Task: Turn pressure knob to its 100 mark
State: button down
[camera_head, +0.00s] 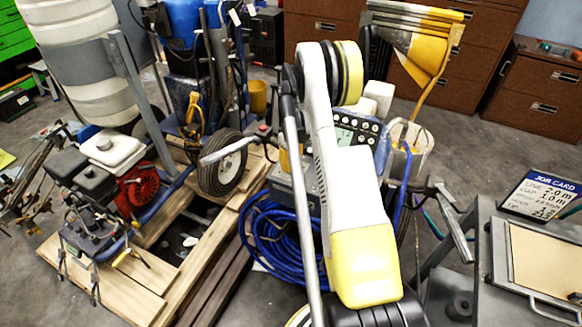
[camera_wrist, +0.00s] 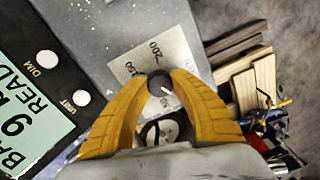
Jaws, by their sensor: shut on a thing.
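In the wrist view, the pressure knob (camera_wrist: 158,84) is a small dark round knob with a short white pointer line toward its lower right. Another number below the knob is partly covered; I cannot see the 100 mark. My gripper (camera_wrist: 160,80) has two yellow fingers closed on the knob's sides. In the head view, my white and yellow arm hides the knob and fingertips; the control panel (camera_head: 368,128) shows just behind it.
A lit green display (camera_wrist: 30,110), partly reading 9 and READ, lies left of the knob, with white DIM (camera_wrist: 47,59) and UNIT (camera_wrist: 81,97) buttons. A coiled blue hose (camera_head: 265,235), a wheel (camera_head: 222,162) and a job card (camera_head: 541,195) surround the machine.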

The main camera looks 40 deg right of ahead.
jog(key=m+b, duration=0.1)
jog(key=m, duration=0.4)
jog(key=shift+f+m+b, duration=0.1)
jog(key=shift+m+b, duration=0.2)
jog(key=shift+b, duration=0.1)
jog(key=m+b, duration=0.1)
jog(key=m, duration=0.4)
jog(key=m+b, duration=0.1)
jog(key=m, duration=0.9)
jog(key=shift+m+b, duration=0.3)
jog(key=shift+b, duration=0.1)
jog(key=c, duration=1.1)
grip_release()
jog(key=shift+o, duration=0.2)
